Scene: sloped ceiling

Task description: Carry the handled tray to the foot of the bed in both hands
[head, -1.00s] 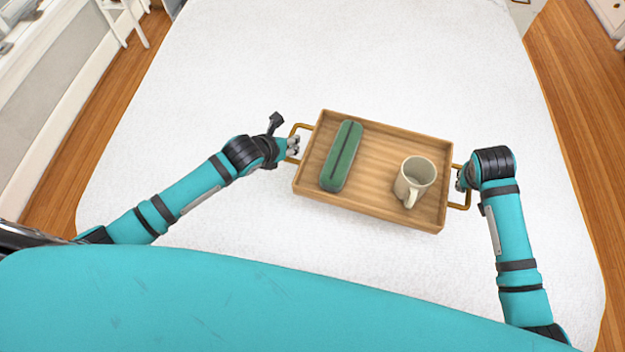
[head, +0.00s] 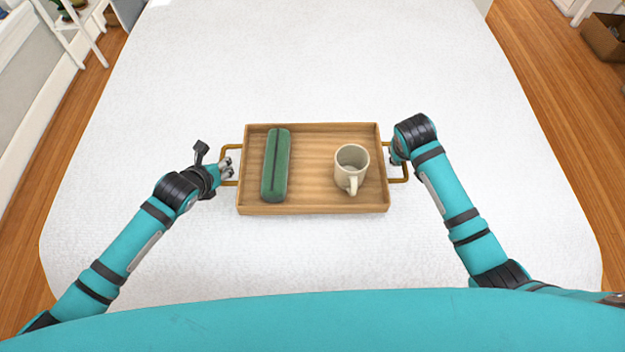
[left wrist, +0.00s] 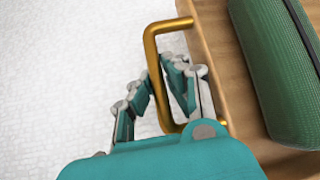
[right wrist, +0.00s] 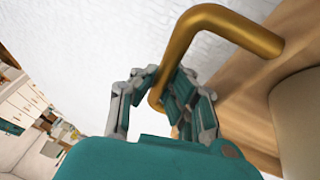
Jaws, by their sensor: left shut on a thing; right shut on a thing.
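The wooden handled tray (head: 313,207) is in the middle of the head view, over the white bed (head: 300,60). I cannot tell whether it touches the bed. A green case (head: 275,165) lies on its left part and a cream mug (head: 351,168) stands on its right part. My left gripper (head: 226,169) is shut on the left brass handle, which also shows in the left wrist view (left wrist: 151,60). My right gripper is shut on the right brass handle (head: 405,170); its fingers are mostly hidden by the arm in the head view, but show in the right wrist view (right wrist: 165,92).
Wooden floor (head: 540,90) runs along both sides of the bed. A white stand (head: 75,30) is at the top left and a brown box (head: 606,38) at the top right. The bed around and beyond the tray is clear.

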